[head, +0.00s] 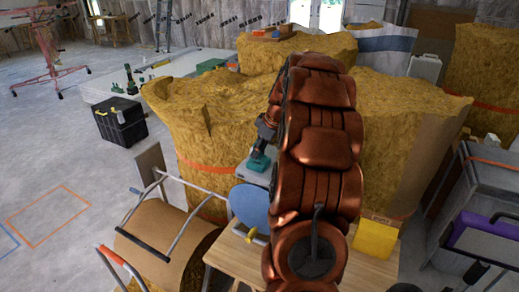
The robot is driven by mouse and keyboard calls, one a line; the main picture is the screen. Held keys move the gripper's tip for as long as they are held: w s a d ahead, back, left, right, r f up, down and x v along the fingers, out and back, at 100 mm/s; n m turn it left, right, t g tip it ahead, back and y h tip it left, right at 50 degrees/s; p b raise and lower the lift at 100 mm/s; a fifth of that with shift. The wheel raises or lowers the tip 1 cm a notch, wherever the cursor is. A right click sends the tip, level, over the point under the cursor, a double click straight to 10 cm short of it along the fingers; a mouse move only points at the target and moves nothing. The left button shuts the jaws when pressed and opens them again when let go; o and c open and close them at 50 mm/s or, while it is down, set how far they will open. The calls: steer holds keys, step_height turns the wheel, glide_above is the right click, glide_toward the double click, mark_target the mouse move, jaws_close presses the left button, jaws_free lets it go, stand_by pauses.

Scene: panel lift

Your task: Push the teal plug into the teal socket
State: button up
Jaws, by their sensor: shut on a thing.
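My gripper (261,145) is small and dark at the end of my copper arm, mostly beside and behind the arm links. It points down and is shut on the teal plug (258,162), of which a small teal part shows at the fingertips. Under it is a pale grey box or panel (249,175) on the wooden table (232,262). The teal socket cannot be told apart from the plug here. Whether the plug touches or enters it cannot be seen. My arm hides much of the table to the right.
A blue round seat or disc (249,205) and a yellow box (375,238) are near the table. Big straw-coloured bales (205,115) stand behind. A handcart with a brown roll (165,250) is at left, a grey cabinet (490,195) at right. Floor at far left is open.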

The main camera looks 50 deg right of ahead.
steer(key=shift+f, duration=0.2)
steer(key=o, duration=1.2)
steer(key=shift+c, duration=0.2)
steer(key=shift+r, duration=0.1)
steer(key=v, duration=1.2)
